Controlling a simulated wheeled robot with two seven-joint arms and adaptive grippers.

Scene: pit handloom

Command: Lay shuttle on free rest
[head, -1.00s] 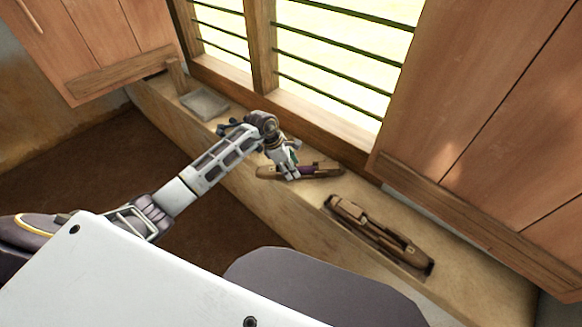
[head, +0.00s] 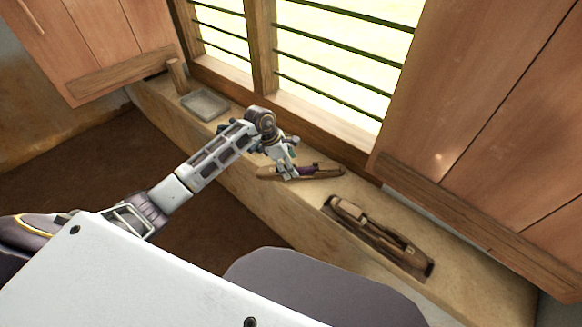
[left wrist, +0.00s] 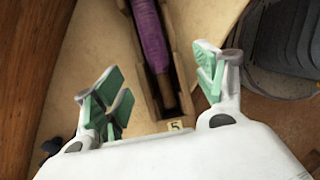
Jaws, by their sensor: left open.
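A wooden shuttle with a purple bobbin (head: 323,170) lies on the ledge below the window. My left gripper (head: 287,174) is over its left part, with its fingers pointing down. In the left wrist view the shuttle's purple winding (left wrist: 150,38) and wooden frame run between the two spread, green-padded fingers (left wrist: 160,75). A second wooden piece, shuttle-like, lies in a dark long rest (head: 380,238) farther right on the ledge. My right gripper is not in view.
A shallow grey tray (head: 204,105) sits at the ledge's far left end beside a short wooden post (head: 177,75). The barred window and wooden shutters (head: 490,110) rise behind the ledge. Bare ledge shows between the tray and the shuttle.

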